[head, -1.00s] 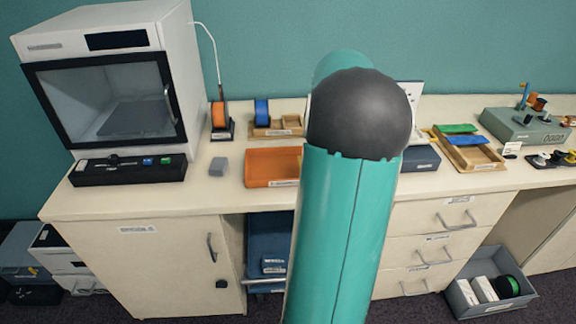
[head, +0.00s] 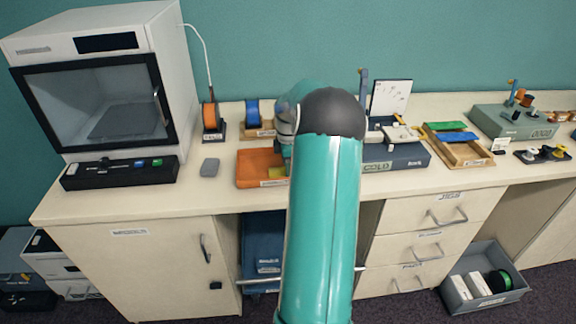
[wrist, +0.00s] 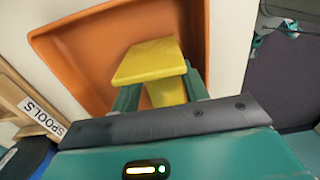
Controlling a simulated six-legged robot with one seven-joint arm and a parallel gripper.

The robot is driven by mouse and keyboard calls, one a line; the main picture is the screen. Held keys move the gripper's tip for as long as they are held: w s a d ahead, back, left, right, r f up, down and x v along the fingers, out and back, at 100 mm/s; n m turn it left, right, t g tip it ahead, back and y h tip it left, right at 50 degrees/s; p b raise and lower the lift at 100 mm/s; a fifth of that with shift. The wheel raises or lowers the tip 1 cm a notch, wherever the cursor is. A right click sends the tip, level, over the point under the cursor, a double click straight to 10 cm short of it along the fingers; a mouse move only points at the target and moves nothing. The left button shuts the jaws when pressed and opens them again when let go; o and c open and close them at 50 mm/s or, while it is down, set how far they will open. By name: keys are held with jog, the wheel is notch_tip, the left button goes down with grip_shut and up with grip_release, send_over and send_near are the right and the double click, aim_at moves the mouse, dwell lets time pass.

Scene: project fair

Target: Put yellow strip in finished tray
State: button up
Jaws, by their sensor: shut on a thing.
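The yellow strip (wrist: 150,60) is between the two fingers of my gripper (wrist: 163,92), which is shut on it. In the wrist view its broad end sticks out beyond the fingertips, over the inside of an orange tray (wrist: 95,50). In the head view a bit of the yellow strip (head: 277,172) shows at the right of the orange tray (head: 252,168), beside my arm. I cannot tell if it touches the tray floor. My arm hides most of the gripper there. The tray's label is too small to read, so I cannot tell if it is the finished tray.
A wooden tray (head: 470,158) with a green strip (head: 443,126) and a blue strip (head: 457,137) stands to the right. A spool holder (head: 212,132) and a printer (head: 105,85) stand further left.

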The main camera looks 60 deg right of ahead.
jog(key=shift+w+f, duration=0.1)
jog(key=shift+f, duration=0.1)
jog(key=o, duration=1)
jog(key=shift+c, duration=0.2)
